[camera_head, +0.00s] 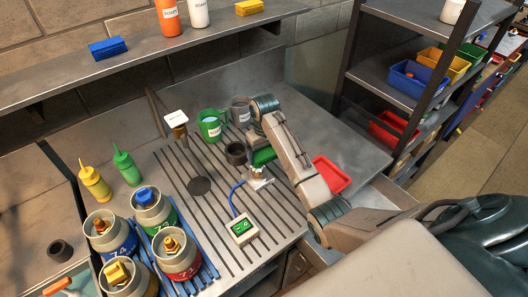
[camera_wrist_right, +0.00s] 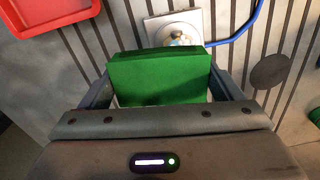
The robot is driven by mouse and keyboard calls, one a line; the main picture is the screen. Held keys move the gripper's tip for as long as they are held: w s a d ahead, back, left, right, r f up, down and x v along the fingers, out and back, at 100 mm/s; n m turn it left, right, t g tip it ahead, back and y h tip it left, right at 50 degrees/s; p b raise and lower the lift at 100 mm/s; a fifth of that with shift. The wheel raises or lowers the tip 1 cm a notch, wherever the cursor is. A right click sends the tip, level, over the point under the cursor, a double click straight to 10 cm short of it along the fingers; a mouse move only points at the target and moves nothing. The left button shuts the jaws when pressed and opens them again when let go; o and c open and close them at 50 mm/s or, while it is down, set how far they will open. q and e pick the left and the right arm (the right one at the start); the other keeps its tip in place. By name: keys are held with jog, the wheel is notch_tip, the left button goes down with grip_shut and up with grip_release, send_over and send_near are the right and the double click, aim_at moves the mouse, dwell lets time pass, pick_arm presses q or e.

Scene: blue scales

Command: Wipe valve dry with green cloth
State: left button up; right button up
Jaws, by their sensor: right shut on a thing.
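My right gripper (camera_head: 258,146) is shut on the green cloth (camera_head: 263,157), a thick block-like piece. In the right wrist view the cloth (camera_wrist_right: 160,78) sits between the two fingers. Just past it is a white square plate (camera_wrist_right: 156,32) with a small rounded pale and brass-coloured piece (camera_wrist_right: 181,36) on it, partly hidden by the cloth; I cannot tell whether this is the valve. In the head view cylinders with valves stand at lower left: a blue-topped valve (camera_head: 145,197), brass ones (camera_head: 102,226) and a yellow-topped one (camera_head: 117,272). My left gripper is not in view.
A blue cable runs from the plate to a switch box (camera_head: 243,230). Green (camera_head: 211,125) and grey (camera_head: 240,110) mugs and a dark cup (camera_head: 236,154) stand behind. A red tray (camera_head: 331,175) lies right. Yellow (camera_head: 95,184) and green (camera_head: 126,167) bottles stand left. The slatted middle is mostly clear.

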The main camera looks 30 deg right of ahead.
jog(key=shift+d+r, duration=0.1)
jog(key=shift+d, duration=0.8)
jog(key=shift+a, duration=0.95)
jog(key=shift+d, duration=0.1)
jog(key=shift+s+d, duration=0.1)
jog(key=shift+d, duration=0.65)
jog(key=shift+a+f, duration=0.15)
jog(key=shift+f, duration=0.05)
